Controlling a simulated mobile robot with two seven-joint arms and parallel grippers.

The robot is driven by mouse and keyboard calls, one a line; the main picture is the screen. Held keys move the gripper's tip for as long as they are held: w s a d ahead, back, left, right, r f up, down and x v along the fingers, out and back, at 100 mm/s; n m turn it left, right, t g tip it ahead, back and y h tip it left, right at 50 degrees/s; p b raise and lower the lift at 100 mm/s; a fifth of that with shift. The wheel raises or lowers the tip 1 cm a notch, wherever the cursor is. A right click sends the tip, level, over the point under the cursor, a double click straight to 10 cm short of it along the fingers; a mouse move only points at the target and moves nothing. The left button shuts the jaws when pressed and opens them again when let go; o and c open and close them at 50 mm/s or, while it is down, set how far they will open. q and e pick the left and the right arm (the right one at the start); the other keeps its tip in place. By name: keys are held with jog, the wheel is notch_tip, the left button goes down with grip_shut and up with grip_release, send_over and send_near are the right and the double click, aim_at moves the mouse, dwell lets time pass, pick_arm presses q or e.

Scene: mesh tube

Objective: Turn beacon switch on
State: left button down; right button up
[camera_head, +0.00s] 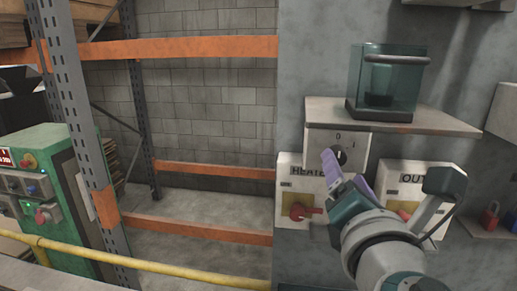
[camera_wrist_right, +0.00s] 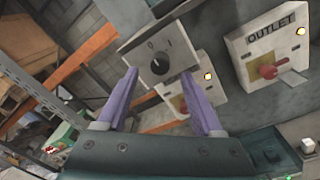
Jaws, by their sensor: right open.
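The switch is a black rotary knob (camera_wrist_right: 160,65) on a pale box marked 0 and I. In the head view the switch box (camera_head: 322,139) sits just under a shelf, with its knob partly hidden by my gripper. In the wrist view the knob's white pointer line is seen, but its exact setting is hard to tell. My right gripper (camera_head: 345,171) is open, its purple fingers in front of the knob. In the wrist view the gripper (camera_wrist_right: 160,75) has one fingertip on either side of the knob, with no clear contact. My left gripper is not in view.
The shelf (camera_head: 440,122) holds a clear teal case (camera_head: 383,82) with a dark base. Below are a heater panel (camera_head: 291,183) and an outlet panel (camera_wrist_right: 260,45) with red handles. A metal rack (camera_head: 75,120), green machine (camera_head: 45,180) and yellow rail (camera_head: 150,267) stand at left.

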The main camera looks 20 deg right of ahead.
aim_at(339, 159)
jog(key=shift+p+x, duration=0.45)
jog(key=shift+x, duration=1.7)
grip_shut()
